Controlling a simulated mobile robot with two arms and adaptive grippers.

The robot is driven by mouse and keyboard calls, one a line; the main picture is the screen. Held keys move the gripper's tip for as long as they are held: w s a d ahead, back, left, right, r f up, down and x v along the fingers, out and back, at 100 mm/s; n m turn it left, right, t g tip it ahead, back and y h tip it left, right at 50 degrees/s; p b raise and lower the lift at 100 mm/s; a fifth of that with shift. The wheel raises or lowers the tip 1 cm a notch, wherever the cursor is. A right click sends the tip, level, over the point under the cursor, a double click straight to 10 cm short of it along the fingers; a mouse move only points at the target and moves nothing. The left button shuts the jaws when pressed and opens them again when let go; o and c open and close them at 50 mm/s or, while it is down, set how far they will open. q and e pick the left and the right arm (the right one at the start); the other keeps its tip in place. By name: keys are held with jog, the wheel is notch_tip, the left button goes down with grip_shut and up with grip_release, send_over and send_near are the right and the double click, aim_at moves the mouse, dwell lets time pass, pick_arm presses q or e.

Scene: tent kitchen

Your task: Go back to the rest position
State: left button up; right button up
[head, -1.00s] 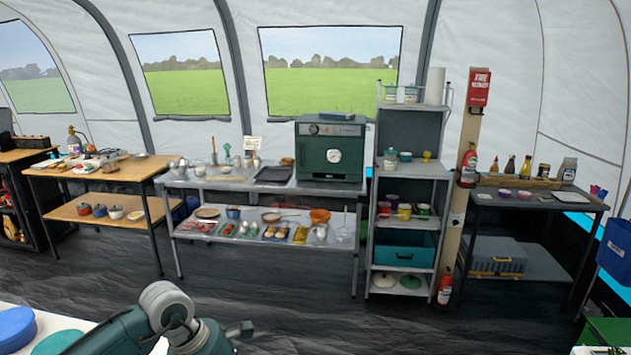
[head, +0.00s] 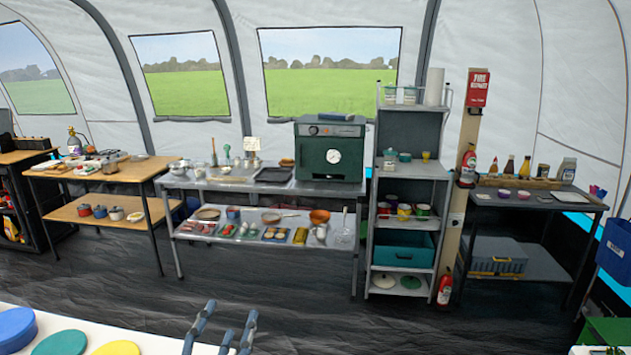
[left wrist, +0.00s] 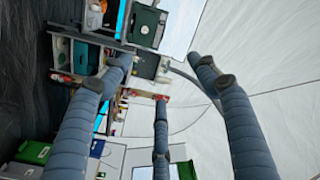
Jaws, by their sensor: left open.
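My left gripper (head: 222,332) shows at the bottom of the head view, with its fingers pointing up and spread apart. It is open and holds nothing. In the left wrist view its fingers (left wrist: 160,95) are also spread, with nothing between them. It is in front of the white table's edge, apart from the shelves and racks beyond. My right gripper does not show in either view.
A white table (head: 150,334) with a blue lid (head: 14,328), a green lid (head: 60,343) and a yellow lid (head: 117,348) is at the lower left. A steel table (head: 230,184) with a green oven (head: 330,150) and a grey shelf rack (head: 418,168) stand beyond. Dark floor (head: 290,285) between is clear.

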pick_arm(q)
jog(key=s+a+f+n+g+y, duration=0.1)
jog(key=s+a+f+n+g, duration=0.3)
jog(key=f, duration=0.4)
jog(key=s+a+f+n+g+y, duration=0.1)
jog(key=s+a+f+g+y, duration=0.15)
jog(key=s+f, duration=0.45)
jog(key=s+d+f+n+g+h, duration=0.1)
jog(key=s+f+g, duration=0.35)
jog(key=s, duration=0.45)
jog(key=s+d+f+n+g+h, duration=0.1)
jog(key=s+f+g+h, duration=0.1)
jog(key=s+f+g, duration=0.35)
jog(key=s+f, duration=0.3)
jog(key=f, duration=1.2)
jog(key=s+f, duration=0.4)
jog(key=f, duration=1.1)
jog(key=s+a+f, duration=0.2)
jog(key=s+f, duration=1.1)
jog(key=s, duration=0.2)
jog(key=shift+s+a+f+g+y, duration=0.25)
jog(key=shift+a+f+g+y, duration=0.1)
jog(key=shift+g, duration=0.1)
